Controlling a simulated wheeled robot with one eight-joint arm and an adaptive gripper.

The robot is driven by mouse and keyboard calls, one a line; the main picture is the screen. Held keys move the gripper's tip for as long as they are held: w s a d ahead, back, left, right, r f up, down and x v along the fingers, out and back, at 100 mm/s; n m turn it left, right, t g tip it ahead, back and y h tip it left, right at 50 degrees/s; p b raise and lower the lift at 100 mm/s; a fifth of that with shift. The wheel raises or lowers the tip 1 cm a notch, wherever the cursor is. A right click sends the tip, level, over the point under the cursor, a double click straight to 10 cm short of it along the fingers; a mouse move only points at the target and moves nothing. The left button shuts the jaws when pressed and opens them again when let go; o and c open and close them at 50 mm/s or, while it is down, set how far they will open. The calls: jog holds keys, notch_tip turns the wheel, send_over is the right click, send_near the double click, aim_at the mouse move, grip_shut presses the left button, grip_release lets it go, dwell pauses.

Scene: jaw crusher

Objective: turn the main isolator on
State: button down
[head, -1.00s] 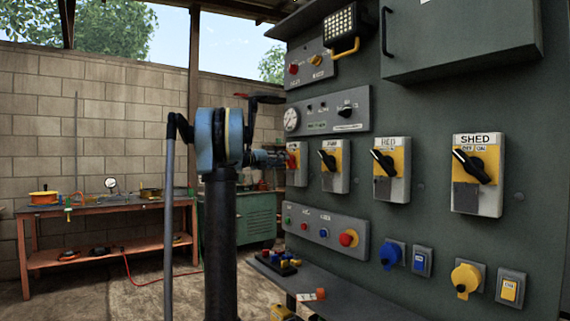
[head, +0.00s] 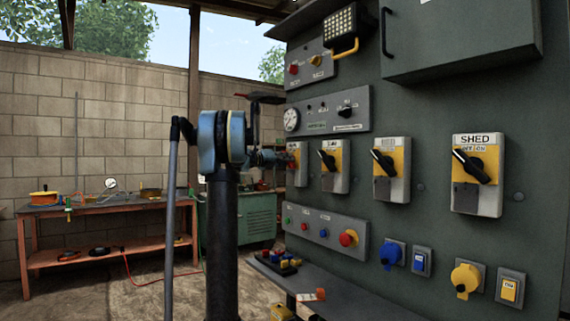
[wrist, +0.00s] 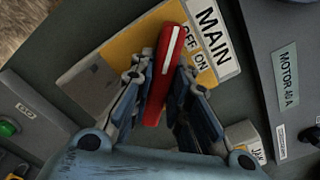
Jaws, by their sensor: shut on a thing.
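The main isolator is a yellow and grey switch plate (wrist: 128,48) with a "MAIN OFF ON" label (wrist: 209,42) in the wrist view. Its red handle (wrist: 166,65) has a white line and is turned at a slant to the label, its far end towards the OFF side. My gripper (wrist: 162,85) is shut on the red handle, with a finger on either side of it. In the head view the isolator (head: 298,165) is at the left end of the switch row, partly hidden by my gripper (head: 280,160).
Three more yellow isolators with black handles stand to the right, among them the SHED isolator (head: 477,175). A button panel (head: 325,228) is below and a gauge panel (head: 330,110) above. A shelf (head: 350,295) juts out under the board. A workbench (head: 110,205) stands far left.

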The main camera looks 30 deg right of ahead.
jog(key=shift+m, duration=0.3)
jog(key=m, duration=0.3)
jog(key=shift+f+m, duration=0.1)
jog(key=shift+m, duration=0.3)
jog(key=m, duration=0.4)
jog(key=shift+m, duration=0.3)
jog(key=m, duration=0.8)
jog(key=shift+m, duration=0.3)
jog(key=c, duration=1.5)
grip_release()
